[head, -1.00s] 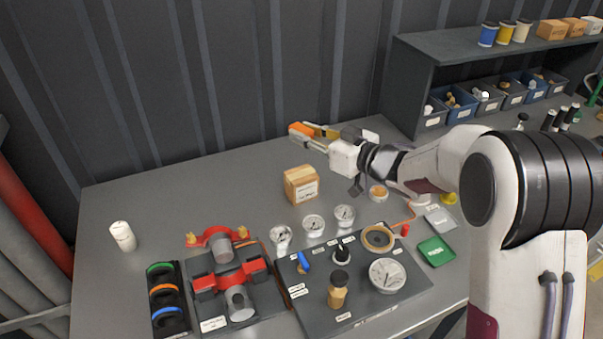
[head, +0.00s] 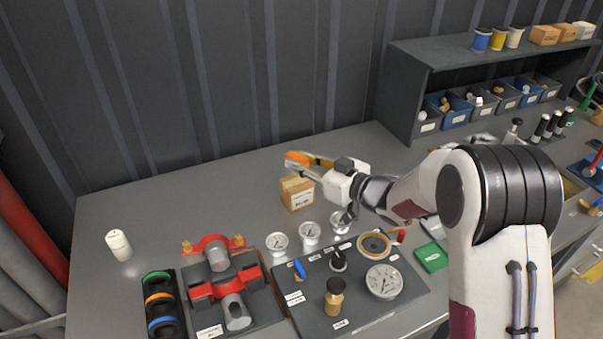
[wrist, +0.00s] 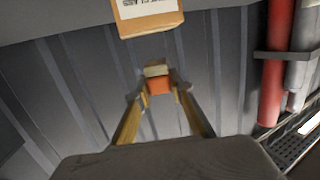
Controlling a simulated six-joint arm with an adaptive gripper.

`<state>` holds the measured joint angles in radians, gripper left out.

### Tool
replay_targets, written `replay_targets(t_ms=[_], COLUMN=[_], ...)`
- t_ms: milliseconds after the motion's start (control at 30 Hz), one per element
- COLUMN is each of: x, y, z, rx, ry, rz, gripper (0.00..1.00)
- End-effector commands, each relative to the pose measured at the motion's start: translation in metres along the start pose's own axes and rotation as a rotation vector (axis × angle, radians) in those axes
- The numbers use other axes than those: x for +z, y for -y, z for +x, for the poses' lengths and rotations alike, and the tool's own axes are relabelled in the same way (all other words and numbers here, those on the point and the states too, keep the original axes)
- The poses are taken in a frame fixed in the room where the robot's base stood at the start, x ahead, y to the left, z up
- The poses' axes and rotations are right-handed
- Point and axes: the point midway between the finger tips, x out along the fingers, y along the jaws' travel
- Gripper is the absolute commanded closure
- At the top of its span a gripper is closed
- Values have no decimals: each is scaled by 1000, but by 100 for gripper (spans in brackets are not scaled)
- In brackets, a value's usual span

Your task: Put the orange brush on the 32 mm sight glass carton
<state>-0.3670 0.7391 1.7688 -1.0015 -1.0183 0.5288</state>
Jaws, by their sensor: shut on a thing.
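The orange brush (head: 297,158) is held in my gripper (head: 308,166), which is shut on it. In the wrist view the brush (wrist: 158,80) shows as an orange block with a pale strip between the fingertips (wrist: 157,92). The 32 mm sight glass carton (head: 297,193) is a small brown box with a white label, standing on the bench. In the head view the brush is above the carton's back edge, and it looks apart from the carton. In the wrist view the carton (wrist: 148,14) is at the top edge, partly cut off, its label only partly readable.
Several gauges (head: 310,232) stand in front of the carton. A pump panel (head: 350,300) and a red-clamped pipe fitting (head: 230,288) lie nearer. A white candle-like cylinder (head: 118,244) is at the left. A shelf with bins (head: 470,50) stands at the right. The bench left of the carton is clear.

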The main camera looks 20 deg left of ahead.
Motion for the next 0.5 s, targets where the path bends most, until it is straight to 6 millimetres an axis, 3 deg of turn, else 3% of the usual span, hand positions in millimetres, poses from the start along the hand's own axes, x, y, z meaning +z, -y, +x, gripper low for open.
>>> replay_targets(t_ms=[500], x=[36], y=[0], z=[6], rx=[0], ry=[0], rz=[0], gripper=[100])
